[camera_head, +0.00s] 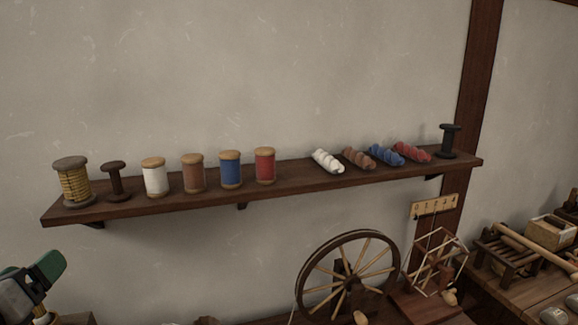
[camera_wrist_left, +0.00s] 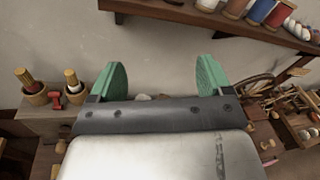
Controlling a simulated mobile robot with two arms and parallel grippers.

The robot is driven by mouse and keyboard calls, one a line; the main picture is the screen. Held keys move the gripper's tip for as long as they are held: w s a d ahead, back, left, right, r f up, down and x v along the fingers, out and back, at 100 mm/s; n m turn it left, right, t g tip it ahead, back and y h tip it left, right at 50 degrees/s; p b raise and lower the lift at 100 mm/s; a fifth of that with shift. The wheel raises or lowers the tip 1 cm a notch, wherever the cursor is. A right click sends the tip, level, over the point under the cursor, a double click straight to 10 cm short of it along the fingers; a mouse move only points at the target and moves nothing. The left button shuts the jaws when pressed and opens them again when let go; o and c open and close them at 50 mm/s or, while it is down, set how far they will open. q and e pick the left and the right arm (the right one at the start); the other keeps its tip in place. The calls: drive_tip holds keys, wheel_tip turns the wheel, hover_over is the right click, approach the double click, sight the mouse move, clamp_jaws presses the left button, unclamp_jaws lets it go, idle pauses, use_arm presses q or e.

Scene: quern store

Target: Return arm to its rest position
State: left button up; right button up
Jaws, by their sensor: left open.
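My left gripper (camera_head: 45,270) shows at the lower left edge of the head view, below the left end of the wall shelf. In the left wrist view its two green fingers (camera_wrist_left: 157,82) stand wide apart with nothing between them. It is open, empty and clear of the shelf. My right gripper is in neither view.
A wooden wall shelf (camera_head: 220,196) holds several thread spools, such as a red one (camera_head: 265,167), and twisted skeins, such as a white one (camera_head: 327,161). A spinning wheel (camera_head: 350,280) stands below. A wooden workbench (camera_head: 520,293) is at right. Two small pots (camera_wrist_left: 35,97) sit left.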

use_arm(q)
drive_tip(key=s+d+f+n+g, duration=0.25)
drive_tip(key=d+f+n, duration=0.35)
drive_tip(key=f+n, duration=0.3)
drive_tip(key=s+d+f+n+g, duration=0.25)
drive_tip(key=d+f+n, duration=0.3)
drive_tip(key=f, duration=0.55)
drive_tip(key=s+d+f+n+g+h, duration=0.1)
drive_tip(key=s+d+f+n+g, duration=0.3)
drive_tip(key=s+f+n, duration=0.25)
drive_tip(key=s+d+f+n+g+h, duration=0.1)
drive_tip(key=s+d+f+n+g, duration=0.35)
drive_tip(key=s+n, duration=0.35)
wheel_tip(320, 180, down, 30)
drive_tip(key=s+g+b, duration=0.2)
drive_tip(key=b, duration=0.1)
drive_tip(key=s+a+f+b, duration=0.1)
drive_tip(key=s+a+f, duration=0.1)
drive_tip(key=s+f, duration=0.5)
drive_tip(key=s+a+f, duration=0.1)
drive_tip(key=s+f, duration=0.7)
drive_tip(key=f, duration=0.3)
drive_tip(key=shift+s+a+m+g+b, duration=0.25)
drive_tip(key=shift+a+m+g+b, duration=0.05)
drive_tip(key=shift+a+g+b, duration=0.1)
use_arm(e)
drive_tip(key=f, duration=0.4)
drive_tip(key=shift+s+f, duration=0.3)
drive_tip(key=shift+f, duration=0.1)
